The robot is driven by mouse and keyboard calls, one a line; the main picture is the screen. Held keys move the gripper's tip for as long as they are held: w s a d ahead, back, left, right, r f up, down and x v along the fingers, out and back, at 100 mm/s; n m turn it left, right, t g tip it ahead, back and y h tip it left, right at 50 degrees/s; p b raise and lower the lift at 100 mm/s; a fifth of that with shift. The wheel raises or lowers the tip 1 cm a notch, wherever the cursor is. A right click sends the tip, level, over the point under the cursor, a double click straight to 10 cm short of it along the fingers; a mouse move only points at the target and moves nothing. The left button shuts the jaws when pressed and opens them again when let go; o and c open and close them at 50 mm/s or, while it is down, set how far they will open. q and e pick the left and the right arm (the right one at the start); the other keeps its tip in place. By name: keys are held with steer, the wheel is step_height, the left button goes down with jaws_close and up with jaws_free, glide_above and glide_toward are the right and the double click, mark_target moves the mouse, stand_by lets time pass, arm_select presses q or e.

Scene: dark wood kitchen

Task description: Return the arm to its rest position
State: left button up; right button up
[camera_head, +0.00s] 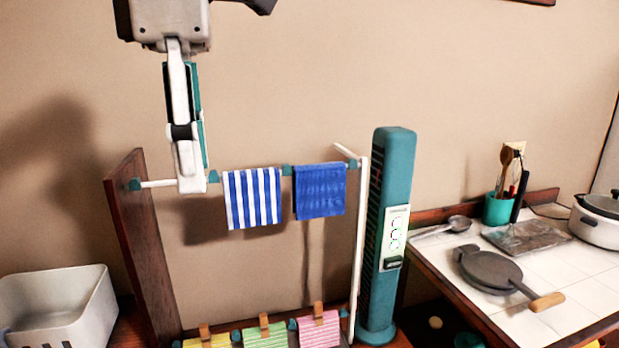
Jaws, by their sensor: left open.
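My left gripper (195,180) hangs down from the top left of the head view, seen nearly edge-on. It is open, and nothing shows between its fingers. Its fingertips overlap the upper rail of the drying rack (158,183) in the picture; I cannot tell whether they touch it. A blue-and-white striped towel (252,198) hangs on that rail just right of the fingertips. A plain blue towel (320,190) hangs further right. My right gripper is not in view.
A teal tower heater (388,180) stands right of the rack. Yellow, green and pink striped cloths (264,335) are clipped on the lower rail. A white bin (60,305) sits at lower left. A tiled counter (545,265) holds a pan (490,270) and a white pot (598,218).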

arm_select(q)
steer(key=s+d+f+m+g+h, duration=0.35)
steer(key=d+f+g+h, duration=0.25)
steer(key=d+f, duration=0.95)
steer(key=d+n+g+h, duration=0.45)
steer(key=d+h, duration=0.35)
steer(key=h, duration=0.4)
steer(key=w+a+f+n+t+h, duration=0.1)
steer(key=w+a+f+n+t, duration=0.5)
steer(key=n+t, duration=0.75)
steer(key=w+a+f+n+t, duration=0.4)
steer(key=w+f+n+t, duration=0.35)
steer(key=n+t, duration=0.6)
steer(key=w+a+f+n+t+y, duration=0.1)
steer(key=a+f+n+y, duration=0.45)
steer(key=f+n, duration=0.3)
steer(key=s+a+f+n+g+y, duration=0.1)
steer(key=s+a+f+n+y, duration=0.2)
steer(key=f, duration=0.5)
steer(key=s+a+f+n+y, duration=0.1)
steer(key=a+f+n+y, duration=0.25)
steer(key=f, duration=0.45)
steer(key=s+a+f+n+g+y, duration=0.1)
steer(key=s+a+f+g+y, duration=0.1)
steer(key=s+a+f, duration=0.2)
steer(key=s+a+f+n+g+y, duration=0.2)
steer(key=s+a+f, duration=0.3)
steer(key=s+f, duration=0.6)
steer(key=shift+f+g, duration=0.55)
steer(key=shift+g, duration=0.3)
